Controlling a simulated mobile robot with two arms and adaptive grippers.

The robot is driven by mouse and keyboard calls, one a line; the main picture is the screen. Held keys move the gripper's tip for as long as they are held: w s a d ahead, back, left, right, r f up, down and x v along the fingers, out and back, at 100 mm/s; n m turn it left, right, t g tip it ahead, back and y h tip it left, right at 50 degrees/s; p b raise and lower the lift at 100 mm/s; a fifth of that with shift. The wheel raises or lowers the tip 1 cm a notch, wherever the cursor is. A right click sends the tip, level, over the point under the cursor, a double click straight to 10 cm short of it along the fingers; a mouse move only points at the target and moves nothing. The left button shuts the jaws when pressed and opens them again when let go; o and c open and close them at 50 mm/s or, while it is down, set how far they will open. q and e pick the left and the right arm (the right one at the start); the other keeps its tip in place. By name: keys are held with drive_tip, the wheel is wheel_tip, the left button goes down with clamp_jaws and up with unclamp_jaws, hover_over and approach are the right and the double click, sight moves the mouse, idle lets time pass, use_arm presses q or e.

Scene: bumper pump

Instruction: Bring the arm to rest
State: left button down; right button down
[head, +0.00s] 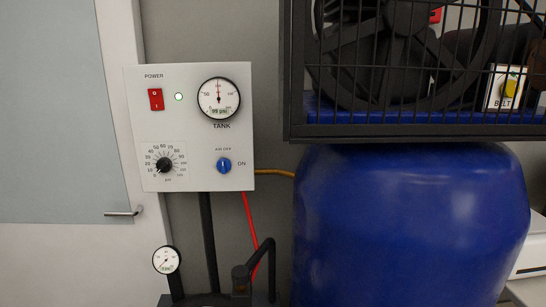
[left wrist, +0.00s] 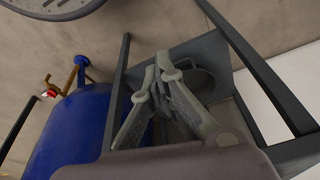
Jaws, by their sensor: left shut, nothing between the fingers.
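My left gripper (left wrist: 163,66) shows in the left wrist view with its grey fingers together and nothing between them. Behind the fingers are dark frame bars (left wrist: 215,50) and a dark plate; I cannot tell whether the fingers touch them. The left gripper cannot be made out in the head view. My right gripper is in neither view.
The head view shows a white control panel (head: 200,181) with a red power switch (head: 156,99), lit lamp (head: 178,97), tank gauge (head: 218,98), black dial (head: 164,165) and blue knob (head: 224,165). A blue tank (head: 410,220) stands right, under a black fan cage (head: 400,131).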

use_arm(q)
drive_tip(key=s+a+f+g, duration=0.1)
drive_tip(key=s+a+f, duration=0.2)
drive_tip(key=s+f, duration=1.5)
wheel_tip(320, 180, down, 4)
drive_tip(key=shift+s+a+r+g, duration=0.1)
drive_tip(key=shift+s+a+g, duration=0.05)
drive_tip(key=shift+s+g, duration=0.2)
